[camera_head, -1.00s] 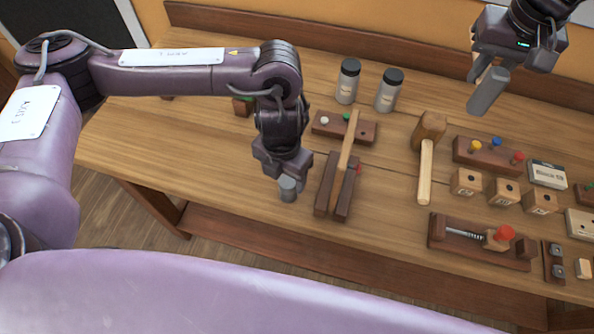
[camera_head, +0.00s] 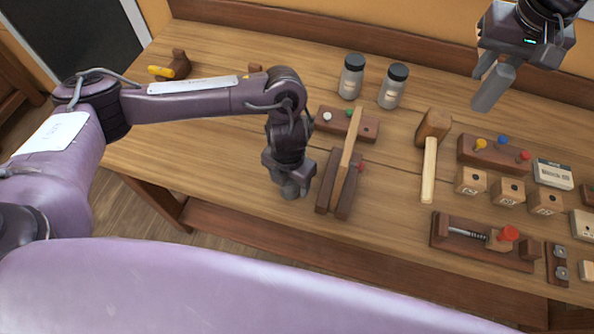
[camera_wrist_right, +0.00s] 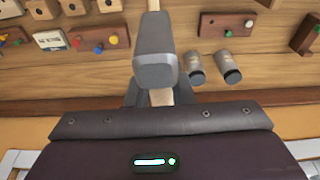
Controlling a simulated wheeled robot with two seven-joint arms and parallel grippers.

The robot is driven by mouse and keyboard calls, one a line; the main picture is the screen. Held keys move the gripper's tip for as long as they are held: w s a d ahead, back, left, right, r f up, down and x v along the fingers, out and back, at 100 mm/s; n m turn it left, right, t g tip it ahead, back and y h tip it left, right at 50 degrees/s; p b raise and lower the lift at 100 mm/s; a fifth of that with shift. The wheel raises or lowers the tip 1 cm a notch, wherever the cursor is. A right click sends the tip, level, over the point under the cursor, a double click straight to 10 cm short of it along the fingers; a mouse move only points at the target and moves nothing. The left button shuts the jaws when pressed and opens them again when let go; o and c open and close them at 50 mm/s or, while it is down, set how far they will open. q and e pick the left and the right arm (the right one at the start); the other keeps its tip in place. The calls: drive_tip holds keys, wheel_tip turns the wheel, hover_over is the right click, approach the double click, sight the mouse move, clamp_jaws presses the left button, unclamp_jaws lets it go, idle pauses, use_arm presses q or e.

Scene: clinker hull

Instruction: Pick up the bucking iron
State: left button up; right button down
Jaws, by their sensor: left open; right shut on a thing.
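In the right wrist view the grey head (camera_wrist_right: 155,62) hangs beyond the fingers, above the bench.
A dark wooden holder (camera_head: 342,195) with a pale stick across it stands close right of the left gripper. A mallet (camera_head: 431,150), two jars (camera_head: 352,77), several wooden blocks and a clamp-like fixture (camera_head: 483,240) lie further right.

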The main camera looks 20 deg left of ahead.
use_arm(q)
drive_tip(key=shift+s, duration=0.1)
drive_tip(key=c, duration=0.5)
use_arm(e)
drive_tip(key=shift+s+r, duration=0.1)
drive_tip(key=shift+r, duration=0.05)
use_arm(q)
clamp_jaws()
drive_tip(key=shift+r, duration=0.1)
